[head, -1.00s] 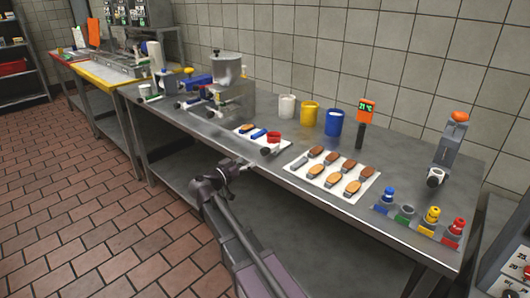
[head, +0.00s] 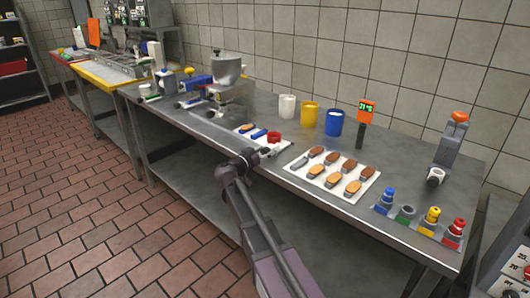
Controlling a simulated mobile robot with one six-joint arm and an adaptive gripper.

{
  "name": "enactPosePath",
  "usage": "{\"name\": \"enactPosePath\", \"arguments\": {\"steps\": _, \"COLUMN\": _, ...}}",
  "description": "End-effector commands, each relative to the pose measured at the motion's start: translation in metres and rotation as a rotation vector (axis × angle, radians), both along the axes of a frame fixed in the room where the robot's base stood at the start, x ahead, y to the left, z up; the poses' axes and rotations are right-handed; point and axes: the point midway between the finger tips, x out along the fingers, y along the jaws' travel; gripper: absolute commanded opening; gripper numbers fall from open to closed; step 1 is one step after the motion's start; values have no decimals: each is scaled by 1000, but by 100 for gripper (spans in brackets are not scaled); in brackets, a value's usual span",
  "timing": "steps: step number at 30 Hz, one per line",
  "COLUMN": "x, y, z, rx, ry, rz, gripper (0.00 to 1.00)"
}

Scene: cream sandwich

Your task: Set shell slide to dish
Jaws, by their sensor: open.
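My gripper (head: 247,158) is at the front edge of the steel table, just in front of a small white board. It is small and dark here, and its fingers are hard to make out. Nothing shows held in it. A small grey-white part (head: 270,151) sits at the board's front edge, right of my gripper. No part is clearly readable as the shell slide or the dish. Several brown and tan oval shells (head: 351,187) lie on a white tray (head: 316,191).
A steel hopper machine (head: 228,72) stands behind the board. White, yellow and blue cups (head: 334,123) stand behind. An orange-topped display (head: 367,107), a grey dispenser (head: 450,145) and coloured knobs (head: 432,217) are to the right. The front strip of the table is mostly clear.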

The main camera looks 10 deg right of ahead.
Motion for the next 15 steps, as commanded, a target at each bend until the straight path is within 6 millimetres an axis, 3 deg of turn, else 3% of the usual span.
{"name": "enactPosePath", "arguments": {"steps": 4, "x": 0, "y": 0, "z": 0, "rx": 0, "ry": 0, "rz": 0, "gripper": 76}}
{"name": "enactPosePath", "arguments": {"steps": 12, "x": 0, "y": 0, "z": 0, "rx": 0, "ry": 0, "rz": -1, "gripper": 0}}
{"name": "enactPosePath", "arguments": {"steps": 15, "x": 0, "y": 0, "z": 0, "rx": 0, "ry": 0, "rz": -1, "gripper": 0}}
